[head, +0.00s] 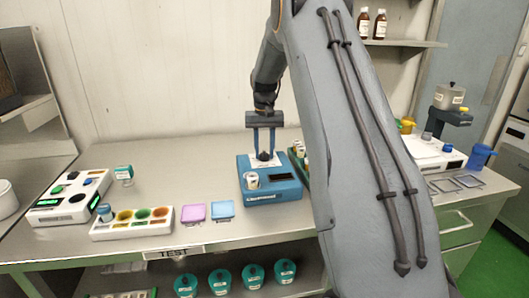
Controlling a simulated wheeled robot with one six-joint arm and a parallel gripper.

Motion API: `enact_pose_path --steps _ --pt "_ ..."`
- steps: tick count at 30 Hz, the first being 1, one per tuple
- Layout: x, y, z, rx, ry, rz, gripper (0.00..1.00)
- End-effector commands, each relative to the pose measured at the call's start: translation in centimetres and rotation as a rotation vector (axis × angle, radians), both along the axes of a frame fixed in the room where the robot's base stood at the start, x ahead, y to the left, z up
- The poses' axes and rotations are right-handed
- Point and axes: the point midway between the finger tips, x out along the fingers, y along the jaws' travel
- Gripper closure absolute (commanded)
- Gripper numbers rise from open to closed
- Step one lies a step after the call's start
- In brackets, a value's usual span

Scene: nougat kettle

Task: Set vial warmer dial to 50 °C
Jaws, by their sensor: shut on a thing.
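The vial warmer (272,196) is a blue box on the steel bench, near the middle of the head view. A white dial plate (254,162) with a small dark dial (264,157) is at its back. My gripper (264,153) points down over the plate, its two blue fingers shut on the dial, one on each side. The dial is small and partly hidden, so its markings and setting cannot be read. A white-capped vial (251,181) stands in the front left of the warmer, and a dark panel (284,177) is on its right.
Purple (193,212) and blue (223,210) flat trays lie left of the warmer, beside a white rack with coloured wells (132,225). The bench behind the trays is clear.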

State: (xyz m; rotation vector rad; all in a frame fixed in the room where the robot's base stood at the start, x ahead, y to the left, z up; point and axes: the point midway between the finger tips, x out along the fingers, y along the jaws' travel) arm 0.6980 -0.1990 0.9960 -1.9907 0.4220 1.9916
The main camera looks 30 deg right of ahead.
Motion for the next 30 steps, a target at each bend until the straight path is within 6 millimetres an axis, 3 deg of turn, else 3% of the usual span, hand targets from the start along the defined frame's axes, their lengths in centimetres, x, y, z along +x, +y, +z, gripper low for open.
enact_pose_path --steps 12,30 --pt "0.05 -0.04 0.12 -0.001 -0.002 -0.216 0.92" --pt "0.05 -0.06 0.15 -0.001 -0.002 -0.256 0.92"
